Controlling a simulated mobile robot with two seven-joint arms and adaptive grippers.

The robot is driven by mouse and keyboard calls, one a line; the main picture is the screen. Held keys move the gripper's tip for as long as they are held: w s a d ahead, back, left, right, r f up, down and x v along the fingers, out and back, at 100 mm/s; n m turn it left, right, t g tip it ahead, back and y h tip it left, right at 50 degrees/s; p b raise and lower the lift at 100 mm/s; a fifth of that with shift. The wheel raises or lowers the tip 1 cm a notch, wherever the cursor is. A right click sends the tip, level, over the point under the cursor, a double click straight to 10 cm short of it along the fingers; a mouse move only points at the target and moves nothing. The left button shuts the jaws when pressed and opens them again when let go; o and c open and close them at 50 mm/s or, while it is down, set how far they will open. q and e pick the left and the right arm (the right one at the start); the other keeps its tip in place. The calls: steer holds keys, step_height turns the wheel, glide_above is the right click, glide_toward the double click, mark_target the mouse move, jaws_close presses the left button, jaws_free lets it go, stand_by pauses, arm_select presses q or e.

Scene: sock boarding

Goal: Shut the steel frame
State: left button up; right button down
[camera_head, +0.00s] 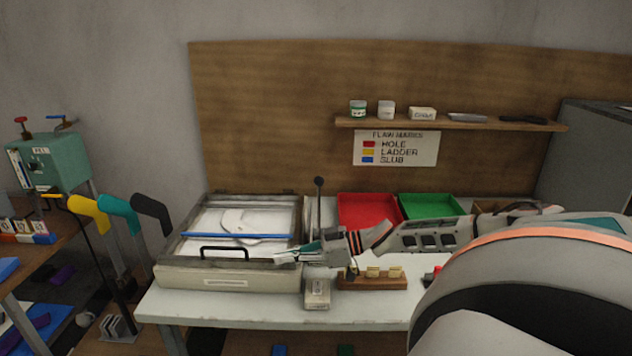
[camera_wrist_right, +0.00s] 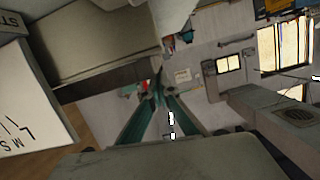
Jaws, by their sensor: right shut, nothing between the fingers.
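The steel frame (camera_head: 174,247) is a grey rectangular rim with a black handle (camera_head: 225,249) at its front. It lies low over a cream box (camera_head: 182,276) at the left of the table; I cannot tell whether it is fully down. White fabric (camera_head: 262,222) and a blue bar (camera_head: 225,236) show inside the rim. My right gripper (camera_head: 285,257) is shut and empty, its tips pointing left at the frame's front right corner, beside the handle. I cannot tell whether it touches the frame. In the right wrist view its teal fingers (camera_wrist_right: 159,92) meet. My left gripper is out of view.
A black lever with a ball knob (camera_head: 319,182) stands right of the frame. A small box (camera_head: 317,293) and a wooden block with pale pieces (camera_head: 372,283) lie near my gripper. Red (camera_head: 368,209) and green (camera_head: 429,206) trays are behind. The table's front left is clear.

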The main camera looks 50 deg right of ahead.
step_height(320, 180, up, 4)
steer(key=p, duration=0.4)
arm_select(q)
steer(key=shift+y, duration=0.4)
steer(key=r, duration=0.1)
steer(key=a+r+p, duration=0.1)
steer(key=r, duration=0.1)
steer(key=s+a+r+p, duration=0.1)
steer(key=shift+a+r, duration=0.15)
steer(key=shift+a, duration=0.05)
arm_select(e)
steer(key=v, duration=1)
steer(key=shift+s+a+f, duration=0.1)
